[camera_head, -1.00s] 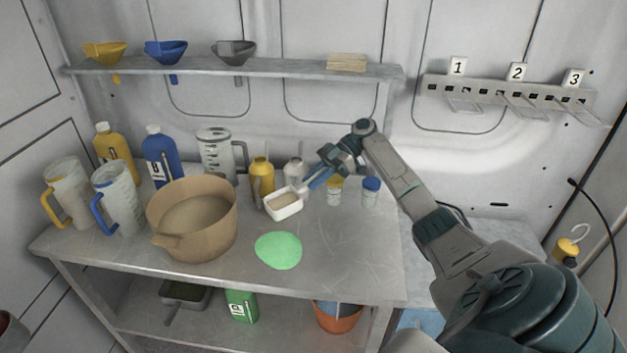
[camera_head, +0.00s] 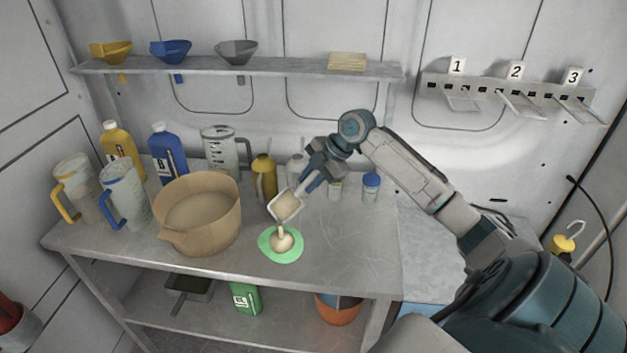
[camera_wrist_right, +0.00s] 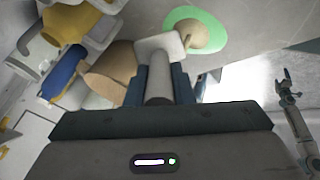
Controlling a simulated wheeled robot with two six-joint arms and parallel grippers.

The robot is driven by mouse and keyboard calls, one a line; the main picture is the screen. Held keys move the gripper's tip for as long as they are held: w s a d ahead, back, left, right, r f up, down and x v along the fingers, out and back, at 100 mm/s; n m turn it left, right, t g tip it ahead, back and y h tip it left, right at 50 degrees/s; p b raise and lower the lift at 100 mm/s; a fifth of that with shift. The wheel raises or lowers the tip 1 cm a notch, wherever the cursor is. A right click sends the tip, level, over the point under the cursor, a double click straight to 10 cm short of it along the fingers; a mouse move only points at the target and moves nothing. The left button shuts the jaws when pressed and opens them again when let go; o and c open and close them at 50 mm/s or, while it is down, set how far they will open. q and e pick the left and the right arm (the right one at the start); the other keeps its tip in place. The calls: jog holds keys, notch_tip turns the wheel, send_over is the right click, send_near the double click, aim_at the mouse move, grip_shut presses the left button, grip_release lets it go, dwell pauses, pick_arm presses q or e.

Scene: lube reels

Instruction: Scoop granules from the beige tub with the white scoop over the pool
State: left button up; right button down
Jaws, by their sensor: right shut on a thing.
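My right gripper (camera_head: 312,182) is shut on the handle of the white scoop (camera_head: 285,206), which also shows in the right wrist view (camera_wrist_right: 160,46). The scoop is tipped down over the round green pool (camera_head: 268,250), with granules still in its bowl. A pale stream runs from its lip to a small beige mound (camera_head: 283,240) on the pool, with green showing around it. The beige tub (camera_head: 206,245) stands to the left, holding granules (camera_head: 198,210). In the right wrist view, what looks like my left gripper (camera_wrist_right: 287,88) is small at the right, its jaws unclear.
Clear jugs and yellow and blue bottles (camera_head: 168,155) stand behind and left of the tub. A yellow can (camera_head: 264,178) and small blue-capped jar (camera_head: 371,186) stand at the back. Funnels (camera_head: 170,52) sit on the upper shelf. The bench's right front is clear.

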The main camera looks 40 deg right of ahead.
pick_arm(q)
notch_tip(320, 180, down, 12)
jog(key=b, duration=1.1)
jog(key=shift+r, duration=0.15)
pick_arm(e)
jog(key=s+a+f+n+t+h, duration=0.1)
jog(key=s+a+n+t+h, duration=0.1)
jog(key=a, duration=0.5)
jog(key=s+a+f+n+t+h, duration=0.1)
jog(key=s+a+n+t+h, duration=0.2)
jog(key=s+a+t+h, duration=0.2)
jog(key=a+h, duration=0.2)
jog(key=h, duration=0.2)
jog(key=shift+s+a+t+h, duration=0.3)
jog(key=shift+s+a, duration=0.05)
jog(key=shift+a, duration=0.05)
pick_arm(q)
jog(key=shift+d, duration=0.1)
pick_arm(e)
jog(key=shift+f, duration=0.1)
pick_arm(q)
jog(key=shift+s, duration=0.15)
